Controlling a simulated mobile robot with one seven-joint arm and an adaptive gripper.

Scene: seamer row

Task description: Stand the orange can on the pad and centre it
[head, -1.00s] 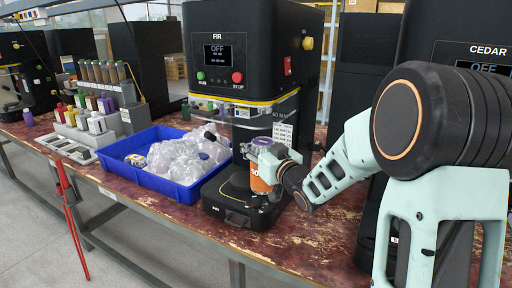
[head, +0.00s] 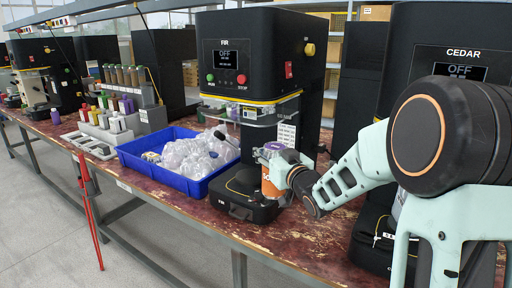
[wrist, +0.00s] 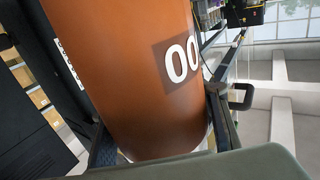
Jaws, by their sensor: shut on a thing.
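The orange can (head: 269,187) has a purple top (head: 273,146) and shows at the right front of the FIR machine. My gripper (head: 272,168) is shut on it and hides much of its side. The can looks close to upright in the head view. In the wrist view the orange can (wrist: 135,70) fills the middle, with white digits, between my fingers. The pad (head: 240,184) seems to be the dark plate on the FIR machine's low black base. The can is at the base's right side; I cannot tell whether its hidden bottom touches anything.
The FIR machine (head: 255,55) has a clear guard (head: 255,112) above its base. A blue bin (head: 180,182) of clear plastic items stands to its left. The CEDAR machine (head: 460,50) is at the right, behind my arm. Worn red bench top (head: 290,240) is bare in front.

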